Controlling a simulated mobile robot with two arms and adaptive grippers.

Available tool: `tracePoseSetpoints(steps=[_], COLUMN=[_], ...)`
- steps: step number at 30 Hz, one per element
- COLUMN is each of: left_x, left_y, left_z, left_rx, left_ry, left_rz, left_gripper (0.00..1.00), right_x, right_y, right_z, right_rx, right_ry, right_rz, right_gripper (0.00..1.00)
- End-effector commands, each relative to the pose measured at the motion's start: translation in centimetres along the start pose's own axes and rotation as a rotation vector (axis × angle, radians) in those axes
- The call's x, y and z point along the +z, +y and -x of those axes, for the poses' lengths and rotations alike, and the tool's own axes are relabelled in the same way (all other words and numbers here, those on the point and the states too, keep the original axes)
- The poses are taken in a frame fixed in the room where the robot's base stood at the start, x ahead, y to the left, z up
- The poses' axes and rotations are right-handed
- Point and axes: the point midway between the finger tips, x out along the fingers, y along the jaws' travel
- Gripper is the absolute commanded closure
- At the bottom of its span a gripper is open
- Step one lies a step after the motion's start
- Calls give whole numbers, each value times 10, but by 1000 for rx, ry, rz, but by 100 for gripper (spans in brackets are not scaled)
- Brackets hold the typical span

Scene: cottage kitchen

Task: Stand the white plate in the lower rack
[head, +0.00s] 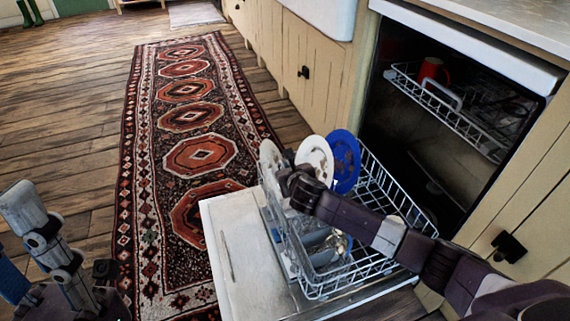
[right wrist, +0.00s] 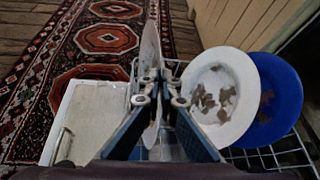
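My right gripper (head: 284,179) is over the lower rack (head: 385,188), which is pulled out above the open dishwasher door. It is shut on a white plate (head: 268,158). In the right wrist view the plate (right wrist: 151,45) is nearly edge-on between the fingertips (right wrist: 161,78), upright, at the rack's left end. I cannot tell whether its lower edge rests in the rack. A second white plate (head: 316,156), with brown stains, stands to its right. My left arm is at the lower left of the head view; its gripper cannot be made out clearly.
A stained blue plate (head: 346,165) stands beside the second white plate. A basket with metal items (head: 332,246) is at the rack's front. The upper rack (head: 450,112) holds a red mug (head: 431,71). The door (head: 236,245) lies open beside a patterned rug (head: 190,155).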

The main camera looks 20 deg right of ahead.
Motion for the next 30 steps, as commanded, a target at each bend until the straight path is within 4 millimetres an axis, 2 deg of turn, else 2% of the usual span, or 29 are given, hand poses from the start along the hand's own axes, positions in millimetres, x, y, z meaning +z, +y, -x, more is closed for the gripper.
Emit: tracePoseSetpoints(steps=[9,16,26,30], left_x=[0,0,0,0], left_y=[0,0,0,0], left_z=[0,1,1,0], left_rx=[0,0,0,0], left_ry=[2,2,2,2], left_rz=[0,0,0,0], left_gripper=[60,60,60,60], right_x=[-4,-4,-6,-5], right_y=[0,0,0,0], right_z=[-1,-1,0,10], right_rx=[-2,-1,-1,-1], right_ry=[5,5,8,6], right_rz=[-1,0,0,1], right_gripper=[100,76,75,75])
